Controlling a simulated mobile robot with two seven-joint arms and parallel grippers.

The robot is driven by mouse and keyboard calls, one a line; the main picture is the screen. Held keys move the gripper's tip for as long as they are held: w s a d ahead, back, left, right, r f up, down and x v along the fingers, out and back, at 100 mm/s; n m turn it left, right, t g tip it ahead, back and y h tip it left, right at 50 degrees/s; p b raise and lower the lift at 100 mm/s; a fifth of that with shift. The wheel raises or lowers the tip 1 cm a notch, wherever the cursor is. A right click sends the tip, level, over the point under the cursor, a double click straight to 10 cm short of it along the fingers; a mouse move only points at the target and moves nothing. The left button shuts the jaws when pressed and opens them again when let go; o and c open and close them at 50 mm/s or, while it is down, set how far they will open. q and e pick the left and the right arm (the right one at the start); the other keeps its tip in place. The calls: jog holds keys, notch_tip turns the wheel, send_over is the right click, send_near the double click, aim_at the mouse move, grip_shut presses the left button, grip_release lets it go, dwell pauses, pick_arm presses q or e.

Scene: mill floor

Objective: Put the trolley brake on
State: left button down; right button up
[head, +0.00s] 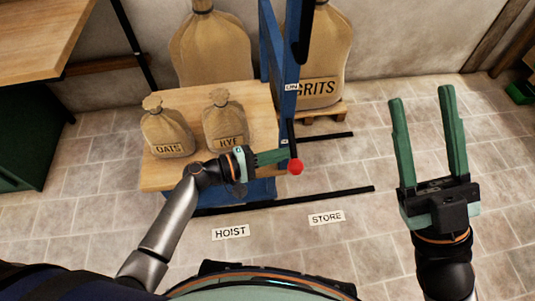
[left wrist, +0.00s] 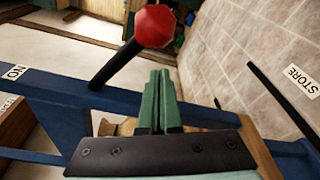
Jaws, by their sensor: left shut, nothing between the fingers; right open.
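The trolley has a wooden deck (head: 188,118) and a blue upright frame (head: 271,45). Its brake lever, a black rod (left wrist: 115,65) with a red knob (head: 296,167), stands out from the blue frame; the knob also shows in the left wrist view (left wrist: 154,26). An ON label (head: 291,87) is on the frame, away from the knob; it also shows in the left wrist view (left wrist: 15,73). My left gripper (head: 284,155) is shut and empty, its fingertips close beside the lever; I cannot tell whether they touch. My right gripper (head: 423,95) is open and empty, right of the trolley.
Sacks marked OATS (head: 167,132) and RYE (head: 226,124) stand on the deck. A GRITS sack (head: 325,60) stands on a pallet behind. Floor signs read HOIST (head: 230,232) and STORE (head: 326,217), near black floor strips (head: 335,192).

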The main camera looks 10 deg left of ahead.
pick_arm(q)
jog(key=shift+s+d+r, duration=0.1)
jog(key=shift+s+r, duration=0.25)
jog(key=shift+s, duration=0.35)
jog(key=shift+s+d+r, duration=0.1)
jog(key=shift+s+r, duration=0.2)
jog(key=shift+s, duration=0.35)
pick_arm(e)
jog(key=shift+s+r, duration=0.1)
jog(key=shift+r, duration=0.35)
pick_arm(q)
jog(key=shift+p, duration=0.3)
pick_arm(e)
jog(key=shift+r, duration=0.15)
pick_arm(q)
jog(key=shift+s+r+p, duration=0.15)
jog(key=shift+r+p, duration=0.05)
jog(key=shift+p, duration=0.2)
pick_arm(e)
jog(key=shift+r+n, duration=0.4)
jog(key=shift+r, duration=0.05)
pick_arm(q)
jog(key=shift+n, duration=0.3)
pick_arm(e)
jog(key=shift+r, duration=0.15)
